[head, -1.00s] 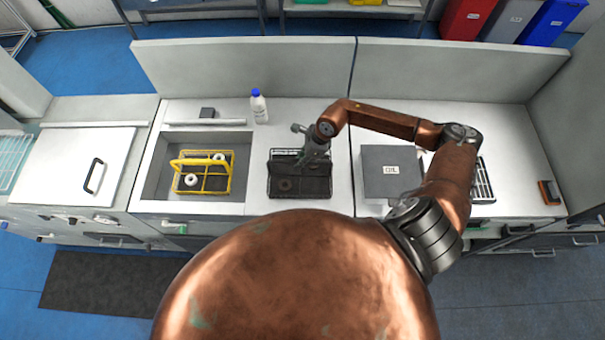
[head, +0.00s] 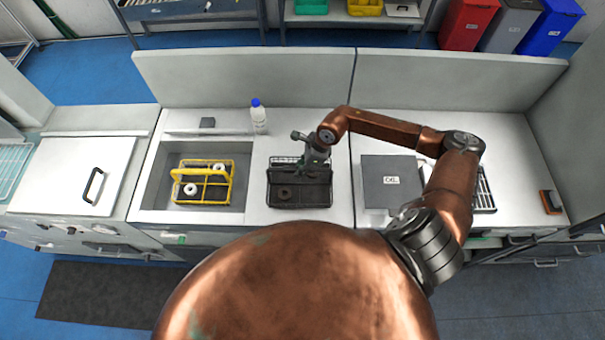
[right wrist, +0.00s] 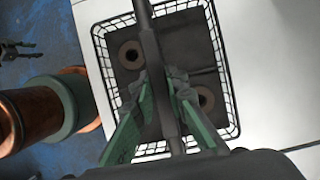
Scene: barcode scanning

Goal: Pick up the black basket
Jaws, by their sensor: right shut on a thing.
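The black basket (head: 299,200) is a wire basket with an overhead handle, on the white counter right of the sink in the head view. It holds dark round pieces. In the right wrist view the basket (right wrist: 222,100) lies below the gripper, with two brown ring-shaped pieces inside. My right gripper (head: 312,165) is above the basket. In the right wrist view its green-sided fingers (right wrist: 172,112) are shut on the dark handle bar (right wrist: 150,45). A dark forked part, possibly my left gripper (right wrist: 20,50), shows at the left edge; its jaws are unclear.
A yellow basket (head: 231,186) with white rings stands in the sink left of the black basket. A white bottle with a blue cap (head: 258,117) stands behind. A grey box (head: 392,184) is to the right. Counter between basket and box is clear.

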